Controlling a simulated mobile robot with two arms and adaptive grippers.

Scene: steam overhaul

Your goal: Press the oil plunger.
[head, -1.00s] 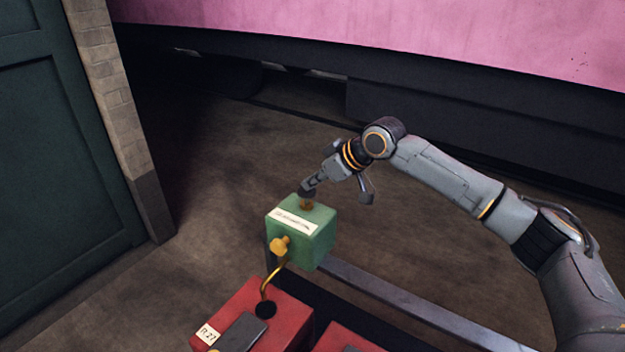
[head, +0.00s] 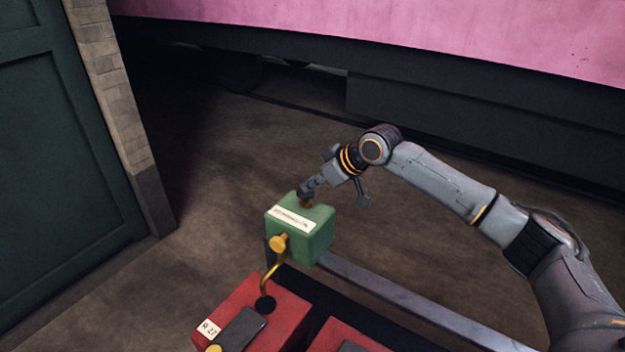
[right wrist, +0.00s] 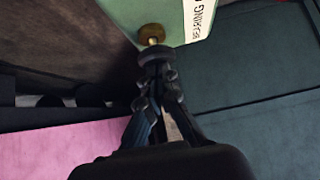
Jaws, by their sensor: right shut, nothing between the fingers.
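The oil plunger is a small brass knob (head: 305,203) on top of a green box (head: 315,241) with a white label. In the right wrist view the brass knob (right wrist: 151,34) shows on the box's top face (right wrist: 160,12), right at my fingertips. My right gripper (head: 304,191) is shut and empty, its fingertips on or just above the knob; I cannot tell if they touch. The gripper (right wrist: 155,55) hides part of the knob's near side. My left gripper is not in view.
A brass fitting and pipe (head: 279,245) run from the box's front down to a red block (head: 270,305) labelled R 27. A grey rail (head: 400,298) lies to the right. A dark green door (head: 60,190) and brick pillar (head: 110,90) stand left. The floor behind is clear.

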